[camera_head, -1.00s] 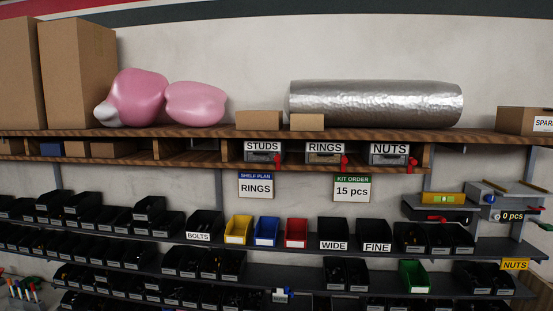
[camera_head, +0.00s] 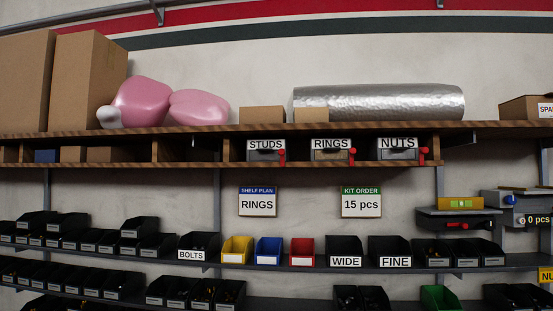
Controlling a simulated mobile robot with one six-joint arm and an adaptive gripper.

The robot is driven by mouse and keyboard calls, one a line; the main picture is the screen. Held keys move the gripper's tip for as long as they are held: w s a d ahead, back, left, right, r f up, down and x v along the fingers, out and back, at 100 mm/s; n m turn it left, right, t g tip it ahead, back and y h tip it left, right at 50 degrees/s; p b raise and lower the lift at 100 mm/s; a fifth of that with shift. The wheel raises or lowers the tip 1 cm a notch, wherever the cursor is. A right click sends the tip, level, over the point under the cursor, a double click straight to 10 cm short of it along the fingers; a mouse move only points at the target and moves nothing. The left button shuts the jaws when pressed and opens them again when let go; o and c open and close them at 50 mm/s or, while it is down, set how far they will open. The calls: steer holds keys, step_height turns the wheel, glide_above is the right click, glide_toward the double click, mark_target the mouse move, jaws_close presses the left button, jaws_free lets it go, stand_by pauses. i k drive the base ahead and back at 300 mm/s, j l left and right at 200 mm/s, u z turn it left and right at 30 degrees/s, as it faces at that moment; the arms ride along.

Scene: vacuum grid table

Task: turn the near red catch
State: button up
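Three red catches show under the wooden shelf, each at the right side of a labelled drawer. One is by the STUDS drawer (camera_head: 265,155), the left catch (camera_head: 282,156). The middle catch (camera_head: 351,155) is by the RINGS drawer (camera_head: 328,155). The right catch (camera_head: 424,156) is by the NUTS drawer (camera_head: 393,155). All three hang roughly downward. I cannot tell which is the near one. A small red part (camera_head: 457,225) also shows on the grey unit at the right. My gripper is not in view.
The wooden shelf (camera_head: 200,131) holds cardboard boxes (camera_head: 88,80), pink bulging shapes (camera_head: 140,103) and a silver roll (camera_head: 390,103). Below hang a RINGS sign (camera_head: 257,202) and a 15 pcs sign (camera_head: 361,202). Rows of black bins (camera_head: 345,250) stand lower down. A level (camera_head: 460,203) lies at right.

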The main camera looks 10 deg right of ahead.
mark_target(281, 151)
steer(key=i+j+z, duration=0.3)
steer(key=i+j, duration=0.15)
steer(key=i+j+z, duration=0.3)
steer(key=i+j, duration=0.3)
